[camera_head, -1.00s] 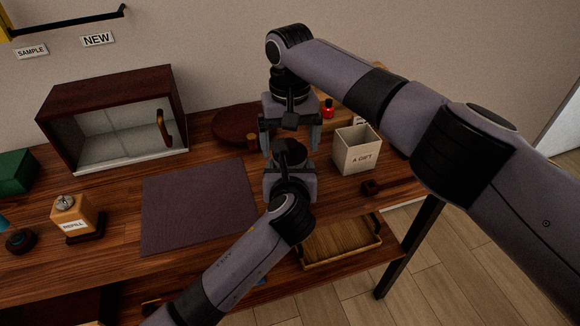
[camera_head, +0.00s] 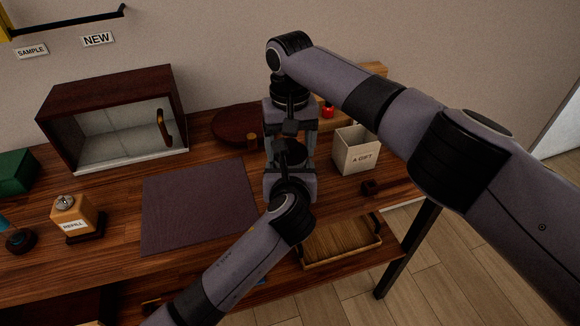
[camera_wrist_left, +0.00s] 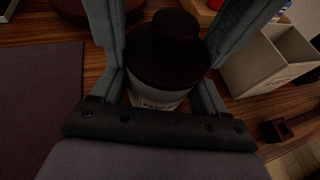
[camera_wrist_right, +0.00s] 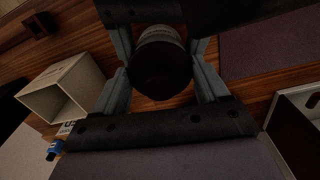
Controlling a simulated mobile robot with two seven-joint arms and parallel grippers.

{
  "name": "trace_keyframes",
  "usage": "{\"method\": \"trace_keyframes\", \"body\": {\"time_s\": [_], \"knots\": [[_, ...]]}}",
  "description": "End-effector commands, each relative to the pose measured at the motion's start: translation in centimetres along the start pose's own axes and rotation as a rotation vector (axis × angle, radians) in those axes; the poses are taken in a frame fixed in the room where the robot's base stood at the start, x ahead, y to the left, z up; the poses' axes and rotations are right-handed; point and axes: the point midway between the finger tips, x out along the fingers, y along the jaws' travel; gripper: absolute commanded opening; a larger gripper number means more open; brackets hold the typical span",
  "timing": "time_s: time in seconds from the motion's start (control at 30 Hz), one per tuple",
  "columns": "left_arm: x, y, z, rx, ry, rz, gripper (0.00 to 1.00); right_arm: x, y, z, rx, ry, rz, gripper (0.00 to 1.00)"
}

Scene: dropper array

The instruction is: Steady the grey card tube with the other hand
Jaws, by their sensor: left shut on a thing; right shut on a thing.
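The grey card tube (camera_wrist_left: 158,97) is between both grippers. In the left wrist view it shows a dark round top with a narrower dark knob and a pale printed label below. In the right wrist view I see a dark round end of the tube (camera_wrist_right: 160,72) with a greyish ridged rim. My left gripper (camera_head: 289,160), reaching in from the front, is shut on it. My right gripper (camera_head: 291,138), coming from behind, is shut on it from the opposite side. In the head view the grippers hide most of the tube.
A purple-grey mat (camera_head: 198,205) lies clear on the left. Behind are a round brown board (camera_head: 235,125) and a small red item (camera_head: 327,111).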

Motion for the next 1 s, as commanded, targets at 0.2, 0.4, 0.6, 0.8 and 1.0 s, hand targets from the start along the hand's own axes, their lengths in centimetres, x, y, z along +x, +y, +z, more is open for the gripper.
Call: {"method": "trace_keyframes", "body": {"time_s": [0.2, 0.4, 0.6, 0.8, 1.0], "knots": [[0.1, 0.2, -0.9, 0.003, 0.018, 0.005, 0.37, -0.5, -0.1, 0.0, -0.001, 0.002, -0.001, 0.38], [0.1, 0.2, -0.9, 0.003, 0.018, 0.005, 0.37, -0.9, 0.0, 0.0, -0.001, 0.002, -0.001, 0.38], [0.1, 0.2, -0.9, 0.003, 0.018, 0.005, 0.37, -1.2, 0.0, 0.0, -0.001, 0.002, -0.001, 0.38], [0.1, 0.2, -0.9, 0.003, 0.018, 0.005, 0.37, -1.2, 0.0, 0.0, 0.0, 0.001, 0.0, 0.38], [0.1, 0.2, -0.9, 0.003, 0.018, 0.006, 0.37, -1.4, 0.0, 0.0, -0.001, 0.001, 0.0, 0.38]]}}
